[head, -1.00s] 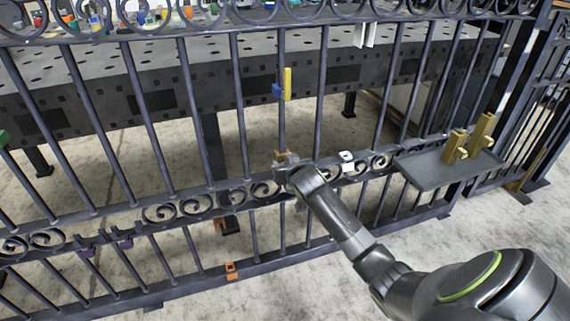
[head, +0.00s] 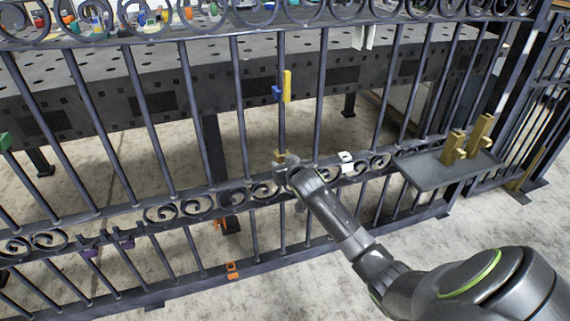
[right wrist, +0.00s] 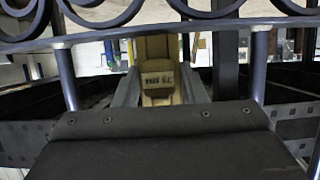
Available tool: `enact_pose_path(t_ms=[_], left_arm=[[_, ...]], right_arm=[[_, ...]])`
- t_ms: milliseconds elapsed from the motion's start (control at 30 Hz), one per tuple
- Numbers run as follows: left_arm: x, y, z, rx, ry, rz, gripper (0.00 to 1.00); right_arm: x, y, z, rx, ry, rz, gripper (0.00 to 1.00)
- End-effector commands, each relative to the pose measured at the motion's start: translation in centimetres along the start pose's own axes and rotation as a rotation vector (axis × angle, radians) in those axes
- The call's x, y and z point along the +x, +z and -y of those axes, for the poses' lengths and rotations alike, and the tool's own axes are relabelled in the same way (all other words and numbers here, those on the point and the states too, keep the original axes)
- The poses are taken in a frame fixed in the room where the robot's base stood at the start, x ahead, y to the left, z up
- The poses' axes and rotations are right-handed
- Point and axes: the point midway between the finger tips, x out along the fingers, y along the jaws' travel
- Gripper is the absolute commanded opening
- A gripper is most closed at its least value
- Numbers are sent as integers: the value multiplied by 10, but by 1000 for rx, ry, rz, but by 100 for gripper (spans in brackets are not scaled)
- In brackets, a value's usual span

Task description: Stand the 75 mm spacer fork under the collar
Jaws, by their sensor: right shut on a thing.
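My right gripper (head: 287,163) is shut on a brass-coloured spacer fork (head: 279,155) at the gate's scroll rail. In the right wrist view the fork (right wrist: 157,75) sits between the two grey fingers, with dark marking on its face that I cannot read. A blue and yellow fitting (head: 287,85), which looks like the collar, is on the vertical bar well above the gripper. Whether the fork touches the bar or rail is hidden by the gripper. My left gripper is not in view.
A dark tray (head: 424,172) on the gate's right holds two brass pieces (head: 454,147) (head: 481,133). A white piece (head: 346,158) is on the scroll rail right of my gripper. An orange clip (head: 232,270) is on the bottom rail. A perforated table (head: 150,60) stands behind the bars.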

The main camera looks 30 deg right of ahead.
Motion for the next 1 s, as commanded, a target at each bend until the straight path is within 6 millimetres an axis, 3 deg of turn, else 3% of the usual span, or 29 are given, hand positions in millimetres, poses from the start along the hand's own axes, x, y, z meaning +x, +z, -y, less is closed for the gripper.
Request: enact_pose_path(t_ms=[33, 200, 567, 600, 1000], left_arm=[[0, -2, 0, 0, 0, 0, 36], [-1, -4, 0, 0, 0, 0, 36], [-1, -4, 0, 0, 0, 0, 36], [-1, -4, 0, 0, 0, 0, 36], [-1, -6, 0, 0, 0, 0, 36]], right_arm=[[0, -9, 1, -3, -2, -16, 5], [0, -10, 1, -4, -2, -19, 6], [1, -10, 1, -5, -2, -21, 6], [1, -9, 1, -5, -2, -21, 0], [3, -3, 1, -4, -3, -18, 1]])
